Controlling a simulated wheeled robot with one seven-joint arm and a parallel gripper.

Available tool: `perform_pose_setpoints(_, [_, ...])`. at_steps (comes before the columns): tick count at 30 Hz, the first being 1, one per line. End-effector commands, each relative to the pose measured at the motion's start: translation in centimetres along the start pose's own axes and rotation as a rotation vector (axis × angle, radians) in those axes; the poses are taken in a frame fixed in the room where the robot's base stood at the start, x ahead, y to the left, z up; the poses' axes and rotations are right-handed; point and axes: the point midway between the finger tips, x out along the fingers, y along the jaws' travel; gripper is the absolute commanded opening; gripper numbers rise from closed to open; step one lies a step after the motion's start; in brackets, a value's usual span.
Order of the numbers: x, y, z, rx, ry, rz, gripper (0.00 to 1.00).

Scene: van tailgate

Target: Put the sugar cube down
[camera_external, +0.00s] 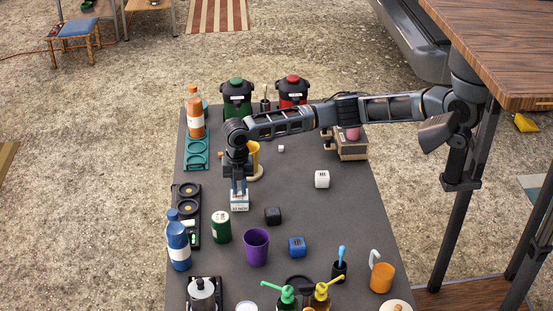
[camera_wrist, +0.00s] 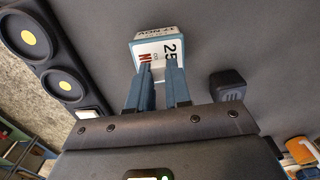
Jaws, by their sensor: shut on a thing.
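My gripper (camera_external: 239,188) points down over the left middle of the table. It is shut on a small white box with blue edges (camera_external: 239,203). In the wrist view, the fingertips (camera_wrist: 158,70) are at this box (camera_wrist: 161,46), which bears printed "25" and "NOV". I cannot tell whether its underside touches the table. A tiny white cube (camera_external: 281,148), which looks like a sugar cube, lies apart on the table, behind and to the right of my gripper.
On the grey table (camera_external: 315,225), a black cube (camera_external: 273,215), a green can (camera_external: 221,227) and a purple cup (camera_external: 256,246) stand in front of my gripper.

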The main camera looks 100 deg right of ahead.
Motion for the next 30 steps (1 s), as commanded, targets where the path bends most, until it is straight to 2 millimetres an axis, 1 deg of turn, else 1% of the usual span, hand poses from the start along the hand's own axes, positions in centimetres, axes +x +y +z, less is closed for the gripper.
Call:
perform_pose_setpoints(12, [0.62,0.0,-0.02,0.0,0.0,0.001,0.0])
perform_pose_setpoints(13, [0.56,0.01,0.0,0.0,0.0,0.001,0.2])
perform_pose_setpoints(20, [0.51,0.01,0.01,-0.001,0.0,0.001,0.42])
perform_pose_setpoints(21, [0.51,0.01,0.01,-0.001,0.0,0.001,0.44])
perform_pose_setpoints(27, [0.45,0.02,0.02,-0.001,0.0,0.001,0.44])
perform_pose_setpoints(30, [-0.01,0.04,0.03,-0.001,0.0,0.002,0.44])
